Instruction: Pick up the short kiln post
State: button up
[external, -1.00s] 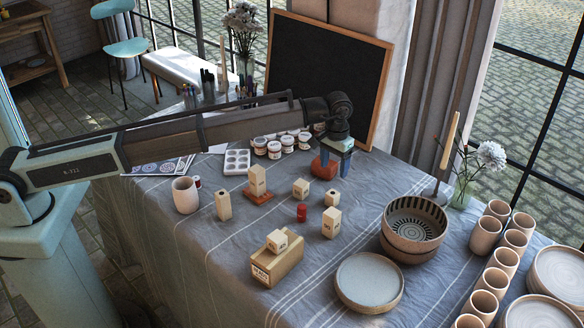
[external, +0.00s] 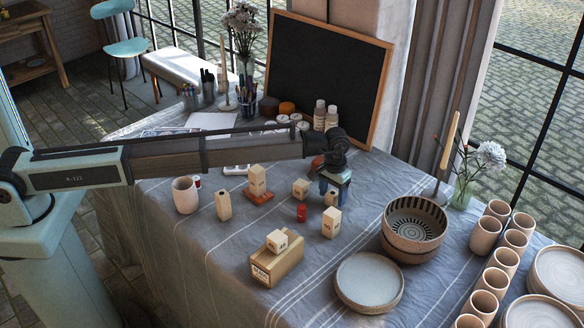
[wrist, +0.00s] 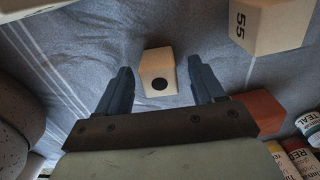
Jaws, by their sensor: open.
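A small pale block, a kiln post by its look (external: 331,198), stands on the cloth by my gripper (external: 336,190). In the wrist view this block (wrist: 158,72) shows a black dot on its face and lies between the two blue fingers (wrist: 158,88), with gaps on both sides. My gripper is open and empty. Other pale posts stand near: one to the left (external: 301,188), a taller one in front (external: 331,222), and one at the far left (external: 223,205). A block marked 55 (wrist: 270,22) shows at upper right in the wrist view.
A terracotta block (wrist: 262,108) lies close to one finger. A post stands on a red base (external: 258,197); another block rests on a wooden box (external: 276,265). Paint bottles (external: 319,115) stand behind.

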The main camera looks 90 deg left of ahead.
jog(key=shift+f, duration=0.1)
jog(key=shift+c, duration=0.3)
jog(key=c, duration=1)
jog(key=shift+c, duration=0.3)
